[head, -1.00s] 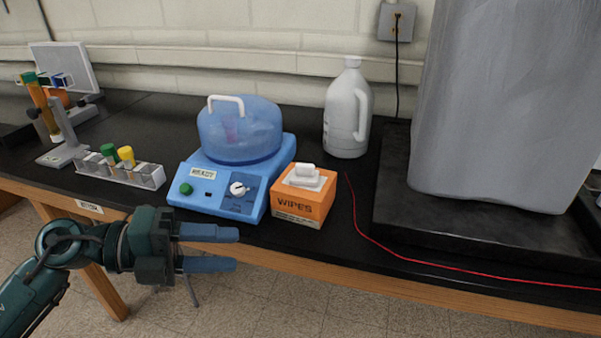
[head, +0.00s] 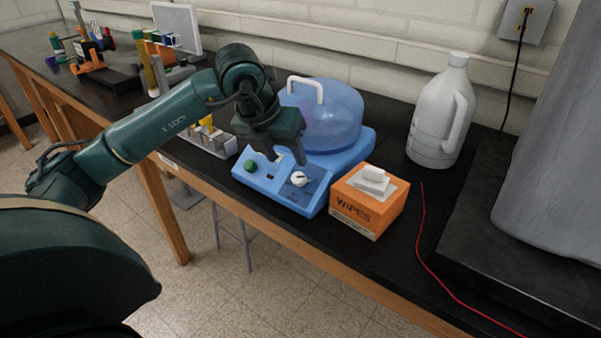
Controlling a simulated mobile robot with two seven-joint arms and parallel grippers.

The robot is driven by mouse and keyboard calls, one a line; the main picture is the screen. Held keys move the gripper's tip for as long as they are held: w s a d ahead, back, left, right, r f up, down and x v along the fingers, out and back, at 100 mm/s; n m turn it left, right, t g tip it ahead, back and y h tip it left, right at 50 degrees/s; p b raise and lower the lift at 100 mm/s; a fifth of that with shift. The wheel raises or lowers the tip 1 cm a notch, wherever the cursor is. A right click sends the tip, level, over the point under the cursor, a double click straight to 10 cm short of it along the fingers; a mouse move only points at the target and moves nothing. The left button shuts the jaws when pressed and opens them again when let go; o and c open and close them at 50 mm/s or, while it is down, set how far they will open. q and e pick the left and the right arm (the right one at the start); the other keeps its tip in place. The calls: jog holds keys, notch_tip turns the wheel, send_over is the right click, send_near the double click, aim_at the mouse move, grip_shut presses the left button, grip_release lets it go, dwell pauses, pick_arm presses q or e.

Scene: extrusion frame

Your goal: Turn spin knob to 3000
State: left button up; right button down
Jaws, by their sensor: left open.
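The blue centrifuge (head: 349,160) stands on the black bench with its domed lid (head: 331,120) closed. The spin knob (head: 299,179) is a white dial on the right part of its sloped front panel, to the right of a green button (head: 251,166). The dial's numbers are too small to read. My left gripper (head: 290,158) is open and points down over the front panel, just behind and above the knob, between it and the lid. I cannot tell whether a fingertip touches the panel. The gripper hides part of the panel's label. My right gripper is not in view.
An orange wipes box (head: 364,212) stands close to the right of the centrifuge. A white jug (head: 440,115) is behind it. A tube rack (head: 212,139) sits to the left, beside my arm. A red cord (head: 422,235) runs along the bench at the right.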

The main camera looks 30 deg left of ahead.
aim_at(297, 176)
pick_arm(q)
jog(key=p+x, duration=0.1)
jog(key=x, duration=0.6)
jog(key=shift+w+d+f, duration=0.1)
jog(key=shift+f, duration=0.05)
jog(key=shift+w+f, duration=0.2)
jog(key=shift+f, duration=0.2)
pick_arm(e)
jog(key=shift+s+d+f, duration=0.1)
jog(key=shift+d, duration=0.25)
pick_arm(q)
jog(key=c, duration=1)
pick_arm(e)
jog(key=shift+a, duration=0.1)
